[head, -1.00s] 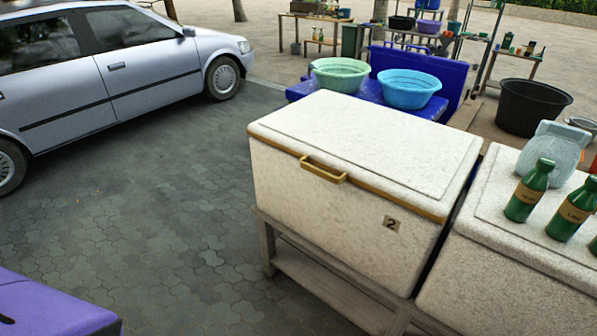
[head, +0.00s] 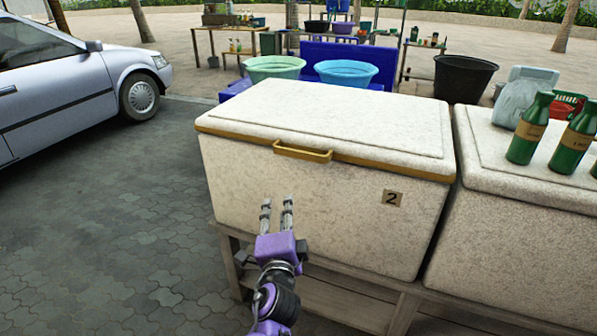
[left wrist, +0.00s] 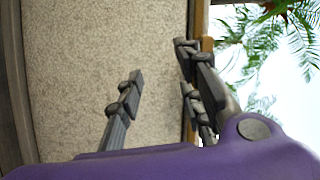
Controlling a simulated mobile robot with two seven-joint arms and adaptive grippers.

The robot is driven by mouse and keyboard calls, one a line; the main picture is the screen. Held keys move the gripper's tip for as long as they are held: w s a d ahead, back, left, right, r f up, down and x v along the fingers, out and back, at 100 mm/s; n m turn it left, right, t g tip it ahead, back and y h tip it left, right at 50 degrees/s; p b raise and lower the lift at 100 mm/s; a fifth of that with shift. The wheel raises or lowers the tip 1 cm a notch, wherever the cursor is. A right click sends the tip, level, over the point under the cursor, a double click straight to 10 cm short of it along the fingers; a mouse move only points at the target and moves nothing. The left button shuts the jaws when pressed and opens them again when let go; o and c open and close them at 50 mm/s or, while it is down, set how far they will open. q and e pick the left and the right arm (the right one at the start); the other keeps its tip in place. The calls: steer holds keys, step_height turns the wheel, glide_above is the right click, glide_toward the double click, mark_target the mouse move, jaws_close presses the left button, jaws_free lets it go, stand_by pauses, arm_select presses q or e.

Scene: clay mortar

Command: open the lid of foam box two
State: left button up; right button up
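Foam box two (head: 320,200) is a speckled white box with a "2" label (head: 392,198) on its front, standing on a wooden stand. Its lid (head: 340,115) is shut, with a tan rim and a tan handle (head: 303,154) on the front edge. My left gripper (head: 277,203) is open and empty, in front of the box and below the handle. In the left wrist view the open fingers (left wrist: 160,85) face the box's speckled front (left wrist: 105,70), and the tan handle (left wrist: 206,45) is partly hidden behind a finger. My right gripper is not in view.
A second foam box (head: 510,235) stands close at the right, with green bottles (head: 572,143) on its lid. Green (head: 273,68) and blue (head: 346,73) basins sit behind box two. A silver car (head: 80,85) is at the left; the paving in front is open.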

arm_select(q)
steer(key=m+t+b, duration=0.2)
glide_toward(298, 157)
steer(key=f+x, duration=0.1)
steer(key=x, duration=0.7)
steer(key=r+x, duration=0.1)
steer(key=x, duration=0.2)
steer(key=shift+d, duration=0.1)
jaws_close()
